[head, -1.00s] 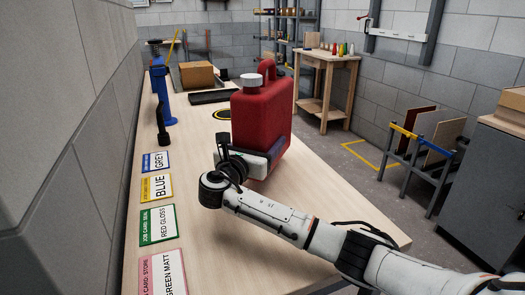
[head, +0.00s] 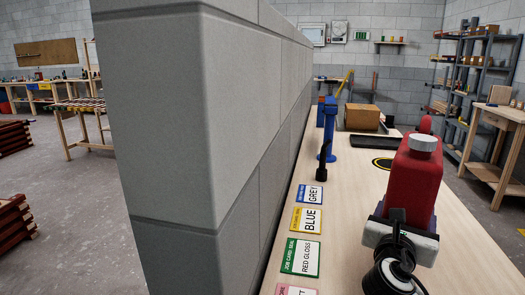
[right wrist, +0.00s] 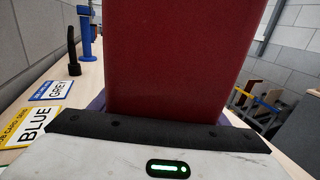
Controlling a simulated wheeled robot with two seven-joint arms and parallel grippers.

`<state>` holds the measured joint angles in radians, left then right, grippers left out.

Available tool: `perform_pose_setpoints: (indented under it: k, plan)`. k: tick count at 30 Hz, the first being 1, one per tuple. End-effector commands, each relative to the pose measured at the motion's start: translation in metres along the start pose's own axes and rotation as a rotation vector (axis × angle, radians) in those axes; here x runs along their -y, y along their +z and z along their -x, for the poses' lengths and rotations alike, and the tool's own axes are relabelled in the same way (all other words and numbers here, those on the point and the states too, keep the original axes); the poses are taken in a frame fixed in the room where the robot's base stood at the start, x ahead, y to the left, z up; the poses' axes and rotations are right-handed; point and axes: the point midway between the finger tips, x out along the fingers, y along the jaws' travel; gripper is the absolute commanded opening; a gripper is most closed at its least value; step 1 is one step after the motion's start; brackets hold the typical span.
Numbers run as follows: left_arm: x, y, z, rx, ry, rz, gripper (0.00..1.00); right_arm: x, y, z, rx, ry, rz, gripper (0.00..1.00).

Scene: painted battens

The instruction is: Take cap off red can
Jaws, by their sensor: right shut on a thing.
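The red can (head: 413,180) stands on the wooden bench at the right of the head view, with its grey-white cap (head: 423,143) on the spout at the top. My right gripper (head: 401,232) is shut on the lower part of the can. In the right wrist view the can's red wall (right wrist: 183,55) fills the middle, just beyond the dark edge of the gripper (right wrist: 140,125). The fingertips are hidden behind or beside the can. My left gripper is not in view.
A grey block wall (head: 200,120) stands along the bench's left side. Job cards (head: 300,257) lie along that edge. A blue post with a dark handle (head: 328,130), a cardboard box (head: 361,117) and a black tray (head: 375,142) are farther back. The bench between cards and can is clear.

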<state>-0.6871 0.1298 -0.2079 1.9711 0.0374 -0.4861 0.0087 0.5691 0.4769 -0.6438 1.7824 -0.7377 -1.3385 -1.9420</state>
Motion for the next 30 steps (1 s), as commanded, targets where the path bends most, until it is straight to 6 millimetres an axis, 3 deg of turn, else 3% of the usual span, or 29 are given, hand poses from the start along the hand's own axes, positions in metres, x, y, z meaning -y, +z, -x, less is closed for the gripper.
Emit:
perform_pose_setpoints:
  k: [9, 15, 21, 30]
  plan:
    - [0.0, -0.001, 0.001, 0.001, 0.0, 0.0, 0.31, -0.021, 0.015, 0.1, 0.014, 0.363, -0.006, 0.07]
    - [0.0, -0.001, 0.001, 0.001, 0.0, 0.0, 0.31, -0.024, 0.034, 0.152, 0.017, 0.517, -0.006, 0.07]
    - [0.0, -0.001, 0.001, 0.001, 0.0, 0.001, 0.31, -0.022, 0.046, 0.179, 0.016, 0.589, -0.004, 0.07]
    - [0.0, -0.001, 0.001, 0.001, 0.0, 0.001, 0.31, -0.024, 0.048, 0.184, 0.017, 0.617, -0.002, 0.07]
